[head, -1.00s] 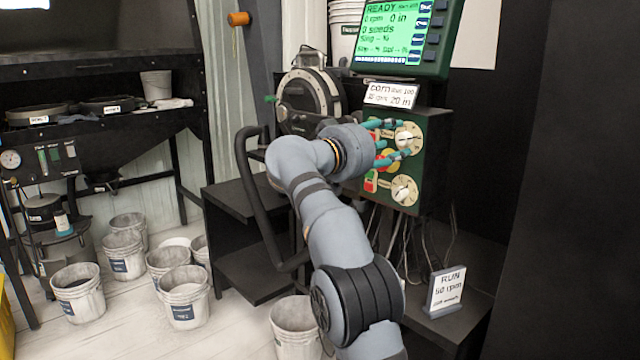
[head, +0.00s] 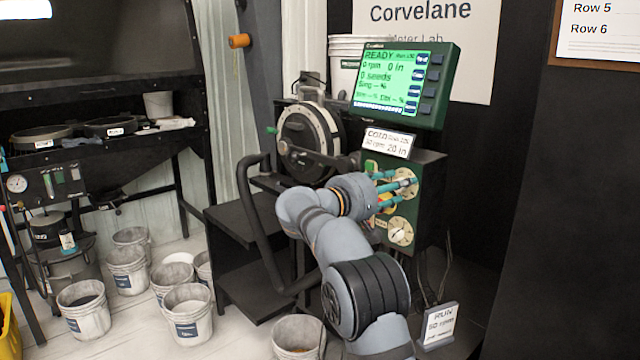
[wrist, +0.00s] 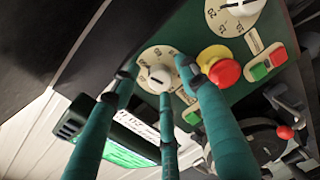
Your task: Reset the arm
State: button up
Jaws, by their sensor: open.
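My arm reaches to the green control panel (head: 431,165). My gripper (head: 408,183) has teal fingers, spread open in front of the panel's upper dial. In the wrist view the fingers (wrist: 157,84) are apart around the white knob (wrist: 155,75) of one dial; whether they touch it I cannot tell. The lower dial (head: 400,231) shows below the gripper and, in the wrist view, the other dial (wrist: 235,10) is at the top. A red button on a yellow base (wrist: 223,73) and green-and-red switches (wrist: 268,62) lie beside them. The green display (head: 392,80) reads READY, 0 rpm, 0 in.
The round seed meter (head: 309,143) stands left of the panel. A label card (head: 389,141) sits above the panel and a RUN card (head: 439,325) on the low shelf. Several white buckets (head: 187,312) stand on the floor at left. Cables hang below the panel.

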jog(key=n+p, duration=0.4)
jog(key=p, duration=0.1)
jog(key=n+p, duration=0.5)
jog(key=p, duration=0.1)
jog(key=shift+g+h, duration=0.3)
jog(key=shift+h, duration=0.1)
jog(key=shift+f+n, duration=0.1)
jog(key=shift+n, duration=0.2)
jog(key=shift+a, duration=0.1)
